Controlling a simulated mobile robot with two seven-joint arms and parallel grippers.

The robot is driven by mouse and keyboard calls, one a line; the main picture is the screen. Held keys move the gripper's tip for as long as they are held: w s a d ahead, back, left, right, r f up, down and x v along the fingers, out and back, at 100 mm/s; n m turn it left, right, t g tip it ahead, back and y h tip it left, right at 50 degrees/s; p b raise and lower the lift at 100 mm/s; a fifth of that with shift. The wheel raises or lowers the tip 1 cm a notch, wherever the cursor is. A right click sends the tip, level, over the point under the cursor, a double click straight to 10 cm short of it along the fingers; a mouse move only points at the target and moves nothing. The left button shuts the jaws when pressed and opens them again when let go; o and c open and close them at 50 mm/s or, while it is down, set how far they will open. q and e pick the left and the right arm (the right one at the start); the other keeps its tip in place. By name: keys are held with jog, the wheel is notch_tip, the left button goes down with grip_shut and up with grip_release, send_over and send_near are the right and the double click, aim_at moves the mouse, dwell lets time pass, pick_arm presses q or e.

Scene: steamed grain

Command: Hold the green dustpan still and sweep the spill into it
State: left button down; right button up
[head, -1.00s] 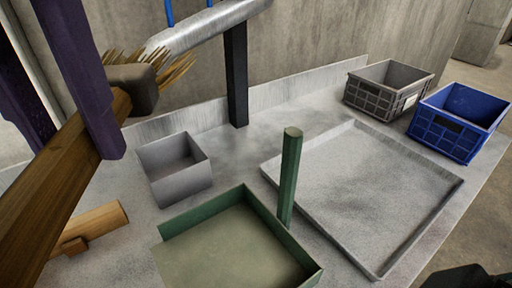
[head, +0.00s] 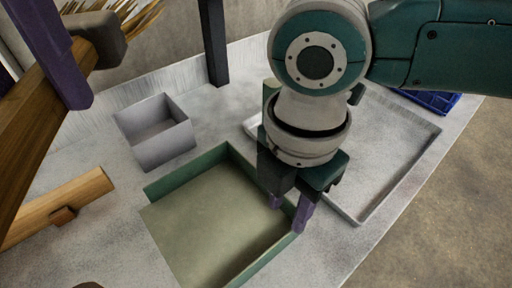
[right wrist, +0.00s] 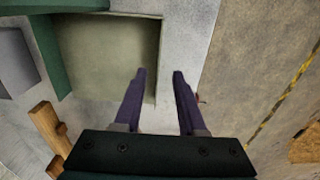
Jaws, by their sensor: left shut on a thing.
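The green dustpan (head: 215,215) lies on the grey worktop, its tray facing up; it also shows in the right wrist view (right wrist: 105,60). Its upright handle is mostly hidden behind my right arm in the head view. My right gripper (head: 289,212) is over the dustpan's right wall, its two purple fingers apart; in the right wrist view (right wrist: 159,74) the wall edge shows between the fingertips. I cannot tell if they touch it. My left gripper (head: 62,75) is shut on the wooden brush handle (head: 30,125), with the bristles (head: 125,15) raised at upper left. No spill is clearly distinguishable.
A grey open box (head: 155,140) stands left of the dustpan. A shallow grey tray (head: 425,150) and a blue crate (head: 435,101) are at right, partly behind my arm. A dark post (head: 213,45) stands at the back.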

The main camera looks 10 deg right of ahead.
aim_at(282, 240)
notch_tip(282, 240, down, 12)
jog(key=shift+r, duration=0.1)
dwell(0.5)
grip_shut()
dwell(0.3)
dwell(2.0)
